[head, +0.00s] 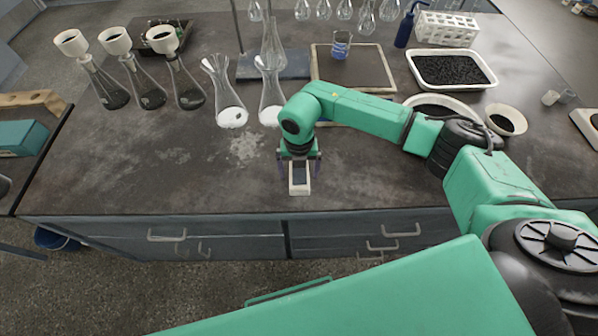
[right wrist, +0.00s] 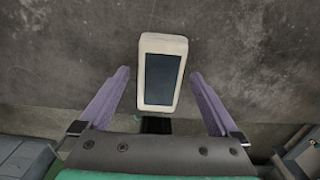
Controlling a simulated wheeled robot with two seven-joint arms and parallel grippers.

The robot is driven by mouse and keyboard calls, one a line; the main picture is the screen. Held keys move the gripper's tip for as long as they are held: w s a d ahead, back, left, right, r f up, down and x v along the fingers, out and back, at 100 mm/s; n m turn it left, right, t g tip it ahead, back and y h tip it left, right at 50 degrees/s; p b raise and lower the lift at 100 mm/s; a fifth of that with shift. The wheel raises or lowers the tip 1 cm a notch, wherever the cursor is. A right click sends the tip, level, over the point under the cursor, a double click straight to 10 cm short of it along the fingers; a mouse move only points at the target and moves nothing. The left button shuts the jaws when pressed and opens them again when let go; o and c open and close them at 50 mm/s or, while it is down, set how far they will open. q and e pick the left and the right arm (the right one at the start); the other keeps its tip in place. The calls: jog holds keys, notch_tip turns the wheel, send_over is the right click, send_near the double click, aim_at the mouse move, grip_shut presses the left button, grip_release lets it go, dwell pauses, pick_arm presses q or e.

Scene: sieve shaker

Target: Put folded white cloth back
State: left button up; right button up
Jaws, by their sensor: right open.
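I cannot make out a folded white cloth in either view. A small white block-like device with a dark screen (head: 299,188) lies at the front edge of the bench. It also shows in the right wrist view (right wrist: 147,75), between and beyond my finger tips. My right gripper (head: 300,163) points down over this device in the head view. In the right wrist view the purple fingers of my right gripper (right wrist: 160,78) stand wide apart, with gaps on both sides of the device. My left gripper is not in view.
Several flasks with funnels (head: 153,96) stand at the back left, and clear flasks (head: 224,92) stand behind my right arm. A tray of black granules (head: 450,58) and a small bowl (head: 507,118) are at the right. The front left bench top (head: 130,180) is clear.

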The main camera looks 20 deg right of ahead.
aim_at(299, 174)
notch_tip(299, 174, up, 11)
jog(key=b, duration=0.2)
jog(key=shift+b, duration=0.3)
jog(key=shift+s, duration=0.1)
